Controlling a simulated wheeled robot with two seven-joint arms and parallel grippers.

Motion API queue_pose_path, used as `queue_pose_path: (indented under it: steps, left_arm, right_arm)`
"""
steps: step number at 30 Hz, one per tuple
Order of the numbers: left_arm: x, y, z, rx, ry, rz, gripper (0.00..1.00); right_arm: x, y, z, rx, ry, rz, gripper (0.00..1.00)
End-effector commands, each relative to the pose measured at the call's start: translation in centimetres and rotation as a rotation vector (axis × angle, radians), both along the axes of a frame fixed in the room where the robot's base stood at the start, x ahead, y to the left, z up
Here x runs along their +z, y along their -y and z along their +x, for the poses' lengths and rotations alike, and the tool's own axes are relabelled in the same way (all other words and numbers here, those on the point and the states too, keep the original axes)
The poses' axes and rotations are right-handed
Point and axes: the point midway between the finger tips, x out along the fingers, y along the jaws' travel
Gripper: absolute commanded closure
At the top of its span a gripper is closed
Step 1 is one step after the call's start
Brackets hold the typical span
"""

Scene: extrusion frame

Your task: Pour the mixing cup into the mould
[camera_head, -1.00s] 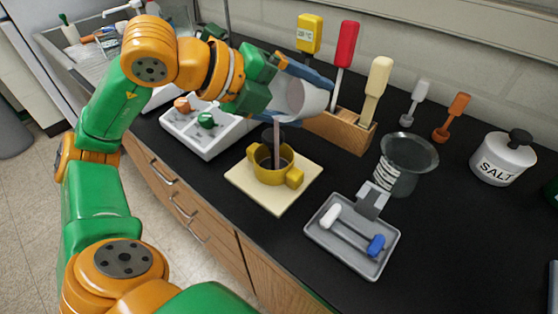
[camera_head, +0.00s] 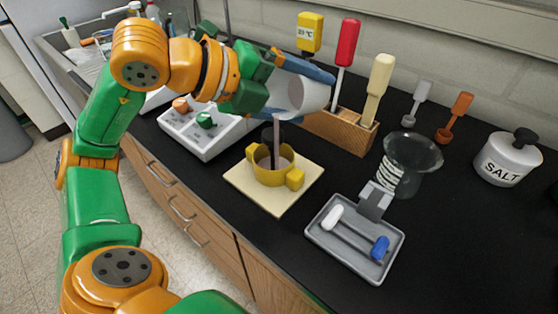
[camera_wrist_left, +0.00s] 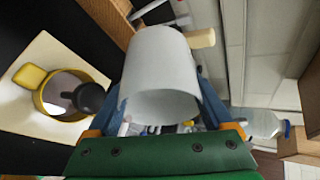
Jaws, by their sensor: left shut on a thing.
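My right gripper is not in view.
A grey tray (camera_head: 318,241) with a white and a blue-ended tool lies in front.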

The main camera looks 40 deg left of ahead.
Motion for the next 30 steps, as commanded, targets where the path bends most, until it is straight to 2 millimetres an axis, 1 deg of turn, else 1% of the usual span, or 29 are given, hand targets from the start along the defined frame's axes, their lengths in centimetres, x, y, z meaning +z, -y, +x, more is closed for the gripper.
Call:
queue_pose_path:
  steps: [30]
  left_arm:
    - [0.3, 0.0, -0.1, 0.000, 0.081, -0.006, 0.68]
  right_arm:
    - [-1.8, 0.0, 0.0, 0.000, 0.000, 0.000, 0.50]
